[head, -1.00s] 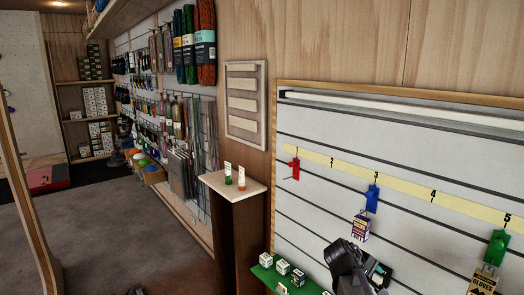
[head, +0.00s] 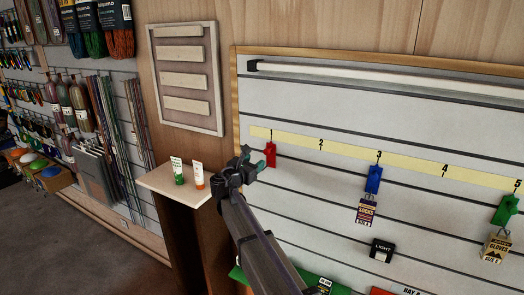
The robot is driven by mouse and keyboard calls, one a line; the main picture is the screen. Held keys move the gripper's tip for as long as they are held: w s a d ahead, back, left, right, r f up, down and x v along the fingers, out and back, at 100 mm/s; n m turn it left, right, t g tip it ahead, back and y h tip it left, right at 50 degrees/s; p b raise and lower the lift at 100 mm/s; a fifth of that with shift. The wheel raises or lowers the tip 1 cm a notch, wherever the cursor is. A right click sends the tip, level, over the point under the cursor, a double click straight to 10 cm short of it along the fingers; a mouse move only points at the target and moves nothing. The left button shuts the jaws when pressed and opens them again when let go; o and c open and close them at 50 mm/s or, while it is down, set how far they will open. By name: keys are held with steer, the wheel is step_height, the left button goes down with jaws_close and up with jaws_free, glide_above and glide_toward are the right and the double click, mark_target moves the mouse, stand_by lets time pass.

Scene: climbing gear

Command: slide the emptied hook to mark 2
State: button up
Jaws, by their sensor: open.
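The red hook (head: 270,154) hangs on the slatted wall at mark 1 of the yellow strip (head: 350,151), with nothing hanging from it. Mark 2 (head: 321,143) on the strip has no hook below it. The blue hook (head: 374,180) is under mark 3 and carries a purple socks pack (head: 366,212). The green hook (head: 505,209) is near mark 5 and carries a gloves pack (head: 494,248). My gripper (head: 240,168) is open and empty, just left of the red hook in the picture. I cannot tell its depth from the wall.
A small shelf (head: 160,184) with a green tube (head: 178,171) and an orange tube (head: 199,175) stands left of my gripper. A black light box (head: 382,249) is lower on the wall.

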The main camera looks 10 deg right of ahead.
mark_target(266, 152)
steer(key=x, duration=1)
steer(key=shift+w+a+f, duration=0.2)
steer(key=shift+w+a, duration=0.1)
steer(key=shift+w, duration=0.05)
steer(key=shift+w+d, duration=0.2)
steer(key=shift+d, duration=0.1)
jaws_close()
